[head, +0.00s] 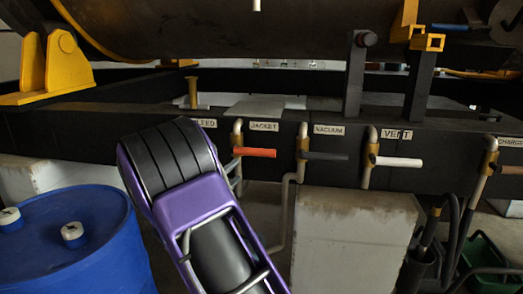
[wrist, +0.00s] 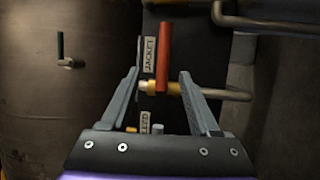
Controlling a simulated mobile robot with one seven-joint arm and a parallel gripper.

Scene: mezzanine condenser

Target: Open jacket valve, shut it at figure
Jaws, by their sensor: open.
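The jacket valve has an orange-red lever (head: 254,152) under a JACKET label (head: 265,127) in the head view. The lever points right, about level, across its pipe. In the wrist view the same red lever (wrist: 163,57) stands upright in the picture, beside the JACKET label (wrist: 149,54), with a brass valve body (wrist: 150,88) at its lower end. My gripper (wrist: 160,74) is open, with one finger on each side of the valve in that view. I cannot tell whether either finger touches it. In the head view my purple arm hides the gripper. No gauge or figure is readable.
To the right hang a VACUUM lever (head: 325,156), a white VENT lever (head: 398,161) and a brown lever (head: 512,170). A blue drum (head: 70,245) stands at left. A pale block (head: 350,240) is below the beam. The wrist view shows a green handle (wrist: 60,44).

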